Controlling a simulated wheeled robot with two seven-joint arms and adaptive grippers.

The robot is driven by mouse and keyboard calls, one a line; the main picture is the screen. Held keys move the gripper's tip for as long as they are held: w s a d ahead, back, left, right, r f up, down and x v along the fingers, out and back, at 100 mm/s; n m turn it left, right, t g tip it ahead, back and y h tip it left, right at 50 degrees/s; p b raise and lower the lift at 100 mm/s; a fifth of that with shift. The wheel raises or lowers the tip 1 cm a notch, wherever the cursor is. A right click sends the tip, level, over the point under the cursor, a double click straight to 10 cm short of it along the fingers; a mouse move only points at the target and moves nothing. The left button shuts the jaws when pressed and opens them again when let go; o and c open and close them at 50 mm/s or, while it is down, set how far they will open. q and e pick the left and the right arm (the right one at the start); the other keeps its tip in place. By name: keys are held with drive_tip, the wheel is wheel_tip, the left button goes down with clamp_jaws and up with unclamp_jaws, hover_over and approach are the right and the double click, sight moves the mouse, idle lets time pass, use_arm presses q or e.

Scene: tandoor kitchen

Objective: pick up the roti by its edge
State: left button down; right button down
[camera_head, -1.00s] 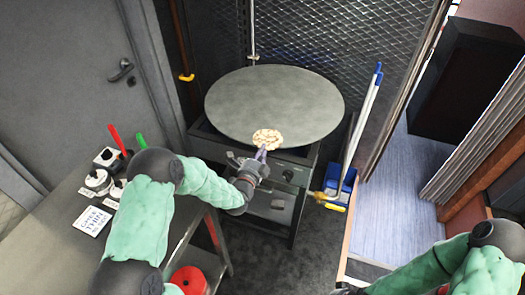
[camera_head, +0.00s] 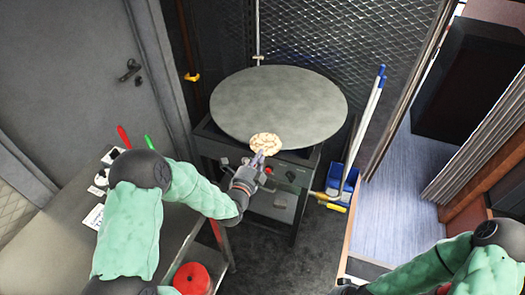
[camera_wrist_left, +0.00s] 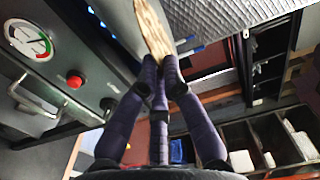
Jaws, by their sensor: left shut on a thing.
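The roti (camera_head: 265,142) is a pale round bread with brown spots. In the head view it shows at the front rim of the large round grey griddle (camera_head: 280,100); whether it still touches the griddle I cannot tell. My left gripper (camera_head: 259,158) is at the roti's near edge, its fingers shut on it. In the left wrist view the roti (camera_wrist_left: 152,28) appears as a narrow strip, nearly edge-on, rising from between the purple fingertips (camera_wrist_left: 160,66). My right arm enters at the lower right; its fingers do not show.
The griddle's dark stand (camera_head: 300,178) has knobs; a gauge (camera_wrist_left: 28,40) and red button (camera_wrist_left: 75,82) show in the wrist view. A grey table (camera_head: 62,232) is at left, with a red round object (camera_head: 192,278) below.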

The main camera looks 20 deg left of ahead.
use_arm(q)
drive_tip(key=s+r+p, duration=0.1)
drive_tip(key=s+r, duration=0.1)
drive_tip(key=s, duration=0.5)
drive_tip(key=shift+s+d+r+p, duration=0.25)
drive_tip(key=shift+s+r+p, duration=0.15)
